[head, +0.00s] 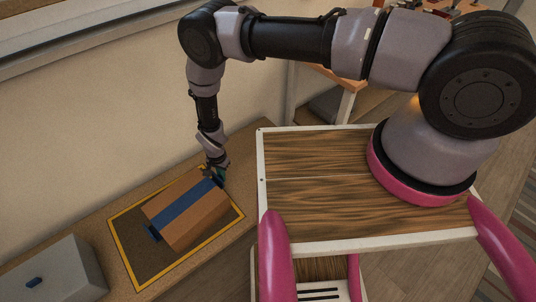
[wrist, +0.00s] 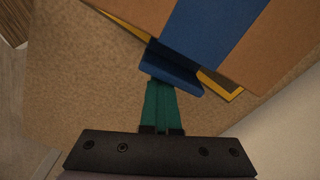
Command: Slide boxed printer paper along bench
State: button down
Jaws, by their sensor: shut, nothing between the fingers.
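The boxed printer paper is a brown box (head: 185,222) with a blue band across its top and a blue tab at its lower left end. It lies at an angle within a yellow-bordered dark area (head: 126,250) on the bench (head: 258,137). My gripper (head: 216,177) is at the box's upper right end, pointing down. In the wrist view, the green fingers (wrist: 160,92) are closed together with nothing between them. Their tips are at a blue tab (wrist: 172,70) on the near end of the box (wrist: 215,30); whether they touch it I cannot tell.
A grey box (head: 58,272) with a small blue part stands at the bench's lower left. The wall (head: 90,130) runs along the bench's back. Bare bench lies beyond my gripper to the upper right. A wooden stand (head: 345,100) is farther back.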

aim_at(210, 181)
jog(key=shift+s+a, duration=0.75)
jog(key=shift+a, duration=0.35)
jog(key=shift+s+a, duration=0.75)
jog(key=shift+a, duration=0.3)
jog(key=shift+w+d, duration=0.5)
jog(key=shift+d, duration=0.15)
jog(key=shift+w+d, duration=0.45)
jog(key=shift+d, duration=0.2)
notch_tip(210, 181, up, 12)
